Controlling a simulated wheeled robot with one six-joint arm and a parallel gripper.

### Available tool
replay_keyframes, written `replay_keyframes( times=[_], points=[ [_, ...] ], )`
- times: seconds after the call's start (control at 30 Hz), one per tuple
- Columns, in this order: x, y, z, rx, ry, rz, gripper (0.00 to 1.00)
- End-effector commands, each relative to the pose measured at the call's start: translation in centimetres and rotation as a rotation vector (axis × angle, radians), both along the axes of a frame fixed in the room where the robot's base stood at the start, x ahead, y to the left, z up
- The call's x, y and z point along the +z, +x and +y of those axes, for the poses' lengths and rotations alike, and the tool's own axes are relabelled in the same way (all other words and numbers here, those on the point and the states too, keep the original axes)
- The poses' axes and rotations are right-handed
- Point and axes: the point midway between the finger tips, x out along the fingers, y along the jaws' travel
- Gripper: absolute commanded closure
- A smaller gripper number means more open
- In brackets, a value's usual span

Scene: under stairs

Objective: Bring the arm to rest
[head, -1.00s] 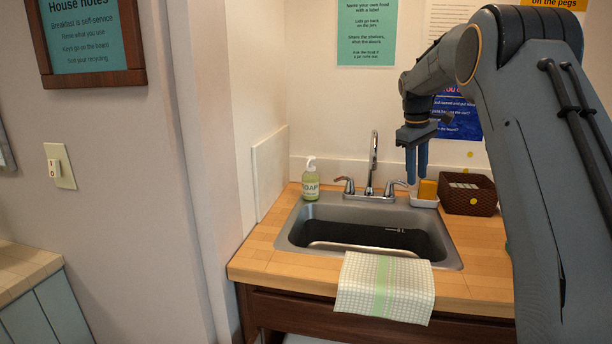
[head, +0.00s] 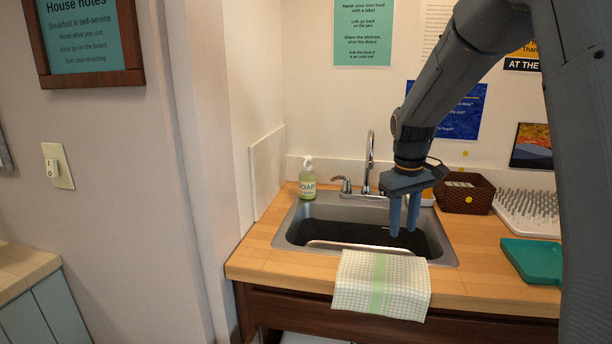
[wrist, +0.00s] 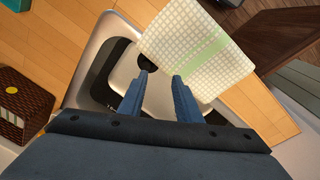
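My gripper (head: 403,232) hangs pointing down over the right part of the metal sink (head: 288,232). Its two blue fingers are apart with nothing between them, and it also shows open in the wrist view (wrist: 161,74). A pale board or tray in the sink (wrist: 160,98) lies below the fingers in the wrist view. My arm reaches in from the upper right and hides part of the wall and the right tap handle.
A checked towel (head: 382,285) hangs over the sink's front edge. A soap bottle (head: 307,180) stands at the back left.

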Motion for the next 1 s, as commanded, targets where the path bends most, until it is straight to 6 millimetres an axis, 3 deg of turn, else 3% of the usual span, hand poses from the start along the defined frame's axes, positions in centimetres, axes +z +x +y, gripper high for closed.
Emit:
replay_keyframes(
  times=[0.03,0.3,0.4,0.5,0.63,1.0],
  points=[
    [-0.9,-2.8,0.8,-0.028,0.012,0.004,0.69],
    [-5.9,-16.7,3.7,-0.208,0.067,0.01,0.69],
    [-7.3,-21.0,4.3,-0.264,0.08,0.014,0.69],
    [-8.3,-24.0,4.7,-0.302,0.088,0.017,0.69],
    [-8.9,-25.9,4.8,-0.326,0.093,0.019,0.69],
    [-8.9,-26.0,4.8,-0.328,0.093,0.018,0.69]
  ],
)
